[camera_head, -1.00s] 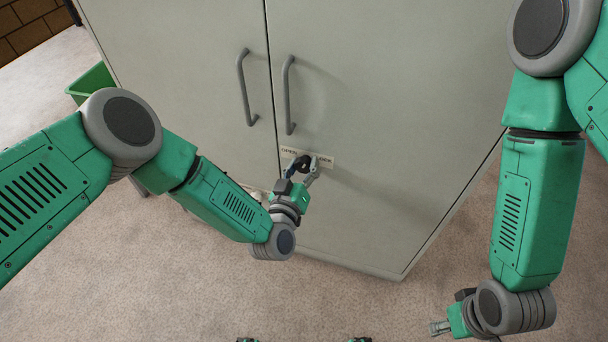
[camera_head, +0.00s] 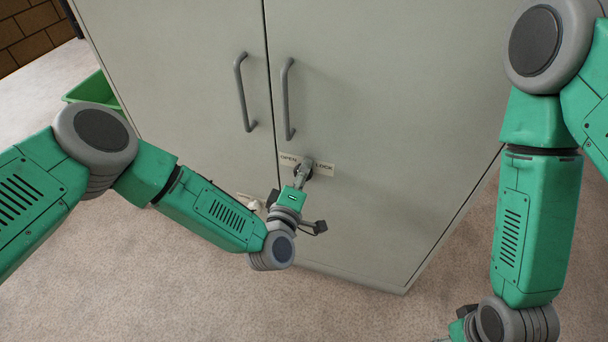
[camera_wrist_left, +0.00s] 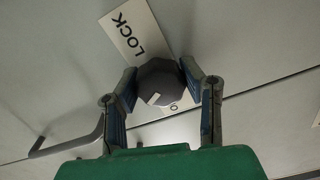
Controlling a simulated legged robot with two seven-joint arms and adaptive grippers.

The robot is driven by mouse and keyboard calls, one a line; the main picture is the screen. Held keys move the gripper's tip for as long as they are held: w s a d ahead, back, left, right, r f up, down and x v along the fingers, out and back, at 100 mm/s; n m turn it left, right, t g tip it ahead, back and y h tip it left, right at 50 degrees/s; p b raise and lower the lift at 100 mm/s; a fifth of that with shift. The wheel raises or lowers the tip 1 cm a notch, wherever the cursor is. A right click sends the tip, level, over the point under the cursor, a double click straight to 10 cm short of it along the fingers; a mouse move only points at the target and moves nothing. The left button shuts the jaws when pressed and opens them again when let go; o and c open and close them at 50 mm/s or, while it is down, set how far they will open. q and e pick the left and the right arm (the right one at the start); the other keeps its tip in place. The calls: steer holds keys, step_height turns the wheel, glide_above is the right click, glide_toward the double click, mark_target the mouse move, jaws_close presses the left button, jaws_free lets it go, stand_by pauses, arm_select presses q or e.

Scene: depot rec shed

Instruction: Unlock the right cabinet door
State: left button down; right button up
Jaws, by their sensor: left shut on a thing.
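The grey right cabinet door (camera_head: 390,130) is closed, with a label strip (camera_head: 323,169) reading OPEN on the left and LOCK on the right. A dark grey knob (camera_wrist_left: 158,82) sits over the middle of the strip and has a white mark on its face. In the wrist view the mark lies toward the lower left, off the word LOCK. My left gripper (camera_head: 303,170) is shut on the knob, one finger on each side. In the head view the gripper mostly hides the knob. My right gripper (camera_head: 462,326) is low at the bottom edge, its fingers cut off.
Two vertical bar handles, the left one (camera_head: 245,92) and the right one (camera_head: 287,98), flank the door seam above the knob. A green bin (camera_head: 92,92) stands left of the cabinet. The carpet (camera_head: 370,310) in front is clear.

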arm_select(q)
steer(key=shift+a+f+n+b, duration=0.15)
steer(key=shift+n+b, duration=0.1)
steer(key=shift+n, duration=0.4)
steer(key=shift+d+f+n+b, duration=0.1)
steer(key=shift+n+b, duration=0.1)
steer(key=shift+n, duration=0.45)
steer(key=shift+s+a, duration=0.1)
steer(key=c, duration=1.1)
jaws_free()
steer(key=shift+o, duration=0.6)
steer(key=shift+r, duration=0.1)
steer(key=shift+s, duration=0.2)
steer(key=v, duration=1.1)
steer(key=shift+s, duration=0.15)
steer(key=shift+a, duration=0.15)
